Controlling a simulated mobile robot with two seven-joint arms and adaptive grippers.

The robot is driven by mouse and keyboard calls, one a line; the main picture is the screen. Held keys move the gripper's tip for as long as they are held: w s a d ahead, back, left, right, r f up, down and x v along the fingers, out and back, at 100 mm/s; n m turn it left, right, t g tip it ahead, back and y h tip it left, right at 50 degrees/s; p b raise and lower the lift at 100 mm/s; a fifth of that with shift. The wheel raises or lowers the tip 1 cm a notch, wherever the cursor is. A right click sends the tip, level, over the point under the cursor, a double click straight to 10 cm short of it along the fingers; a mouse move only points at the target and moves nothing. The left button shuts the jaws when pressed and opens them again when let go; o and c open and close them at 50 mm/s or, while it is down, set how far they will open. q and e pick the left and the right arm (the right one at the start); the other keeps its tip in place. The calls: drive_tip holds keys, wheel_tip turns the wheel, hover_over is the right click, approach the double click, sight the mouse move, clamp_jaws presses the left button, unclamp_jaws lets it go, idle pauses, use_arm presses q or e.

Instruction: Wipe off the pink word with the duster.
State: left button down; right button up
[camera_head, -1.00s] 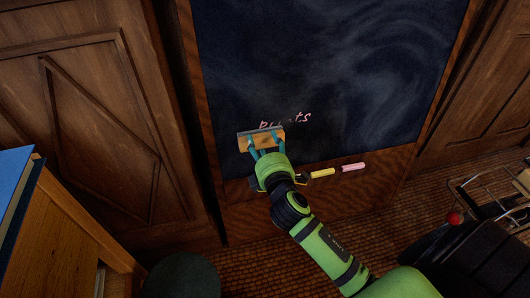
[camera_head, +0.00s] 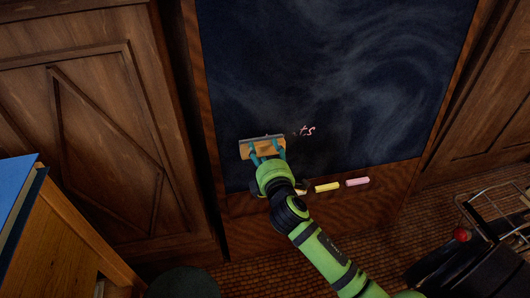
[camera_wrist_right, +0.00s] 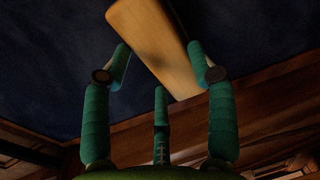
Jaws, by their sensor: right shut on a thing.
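The duster (camera_head: 258,149) has a wooden back and a grey pad edge. It lies against the lower left of the dark chalkboard (camera_head: 330,60). My right gripper (camera_head: 267,155) is shut on the duster; the right wrist view shows its teal fingers around the duster's wooden back (camera_wrist_right: 155,45). Of the pink word (camera_head: 306,131), only the last letters, like "ts", with a faint trace at their left, show to the right of the duster. The board under the duster is hidden. My left gripper is not in view.
A yellow chalk (camera_head: 327,187) and a pink chalk (camera_head: 358,182) lie on the ledge below the board, right of my wrist. A wooden cabinet with a blue item (camera_head: 14,190) stands at left. A wire basket (camera_head: 495,205) is at right.

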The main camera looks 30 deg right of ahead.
drive_tip(key=shift+x, duration=1)
drive_tip(key=shift+d, duration=0.1)
